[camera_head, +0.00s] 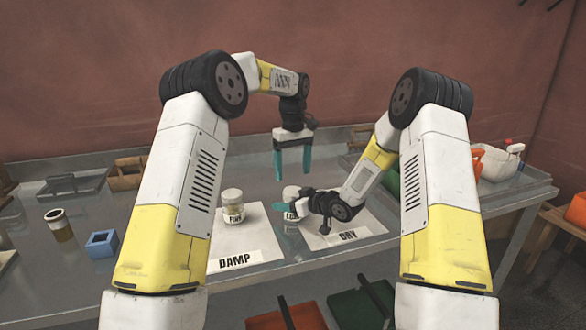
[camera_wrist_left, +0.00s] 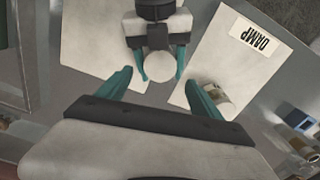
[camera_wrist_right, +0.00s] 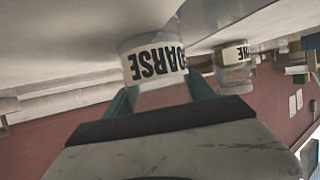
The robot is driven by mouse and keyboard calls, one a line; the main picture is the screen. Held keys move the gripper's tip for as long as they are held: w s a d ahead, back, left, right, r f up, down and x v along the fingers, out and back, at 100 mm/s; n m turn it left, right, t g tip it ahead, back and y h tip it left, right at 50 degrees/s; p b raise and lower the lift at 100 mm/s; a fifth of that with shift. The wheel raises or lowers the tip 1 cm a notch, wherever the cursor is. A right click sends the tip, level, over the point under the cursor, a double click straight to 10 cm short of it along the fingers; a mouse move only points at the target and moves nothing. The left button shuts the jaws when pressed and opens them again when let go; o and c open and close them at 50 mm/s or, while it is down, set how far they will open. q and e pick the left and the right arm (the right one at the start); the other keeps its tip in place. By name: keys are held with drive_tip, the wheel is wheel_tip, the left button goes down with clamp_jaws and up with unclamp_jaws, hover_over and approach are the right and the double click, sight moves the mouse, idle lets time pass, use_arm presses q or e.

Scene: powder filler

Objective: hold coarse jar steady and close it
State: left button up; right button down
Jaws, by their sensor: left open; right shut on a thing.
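The coarse jar (camera_head: 290,192) stands upright near the DRY mat (camera_head: 368,224), showing a pale round top in the left wrist view (camera_wrist_left: 161,67). I cannot tell whether a lid is seated on it. Its COARSE label fills the middle of the right wrist view (camera_wrist_right: 155,62), upside down. My right gripper (camera_head: 287,209) is shut on the jar from the side, with a teal finger on either side. My left gripper (camera_head: 293,172) points down, open and empty, above the coarse jar; its fingertips (camera_wrist_left: 158,78) are apart in the left wrist view.
The fine jar (camera_head: 232,208) stands on the DAMP mat (camera_head: 240,241), left of the coarse jar. A blue block (camera_head: 102,243) and a dark-topped jar (camera_head: 59,226) are further left. A white basket (camera_head: 497,162) stands at the right. Wooden and metal trays line the back.

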sight(293, 190)
use_arm(q)
drive_tip(key=r+n, duration=0.1)
drive_tip(key=n, duration=0.1)
drive_tip(key=shift+r+n, duration=0.3)
drive_tip(key=shift+f, duration=4)
drive_tip(key=shift+c, duration=0.4)
drive_tip(key=c, duration=1.4)
drive_tip(key=m, duration=0.6)
drive_tip(key=shift+m, duration=0.3)
drive_tip(key=o, duration=1.6)
drive_tip(key=shift+c, duration=0.2)
